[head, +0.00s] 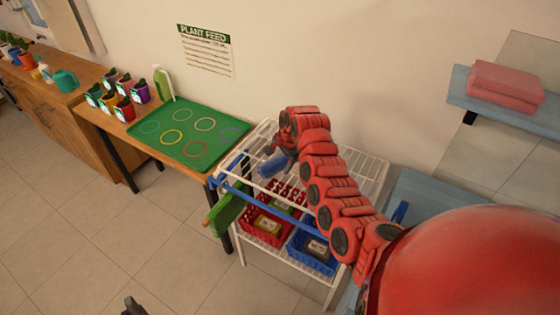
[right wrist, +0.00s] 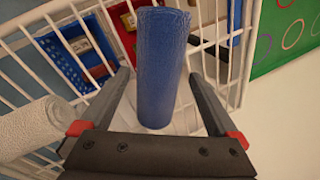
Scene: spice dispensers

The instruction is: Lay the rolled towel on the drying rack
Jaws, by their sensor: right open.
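The rolled blue towel (head: 273,165) is at the top of the white wire drying rack (head: 362,166). In the right wrist view the blue roll (right wrist: 160,65) lies lengthwise between my right gripper's (right wrist: 161,76) spread fingers, with a gap on each side. It appears to rest on the wires; exact contact is unclear. In the head view my right gripper (head: 284,152) is over the rack, partly hidden by its arm. A white roll (right wrist: 30,128) lies at the left in the right wrist view. Only a dark tip of my left gripper (head: 133,307) shows at the bottom edge.
Red (head: 263,227) and blue (head: 313,250) baskets stand on the lower shelf. A green mat (head: 187,138) with coloured rings lies on the table to the left, near several small pots. A wall shelf (head: 477,99) holds folded pink towels (head: 506,84). The floor at left is clear.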

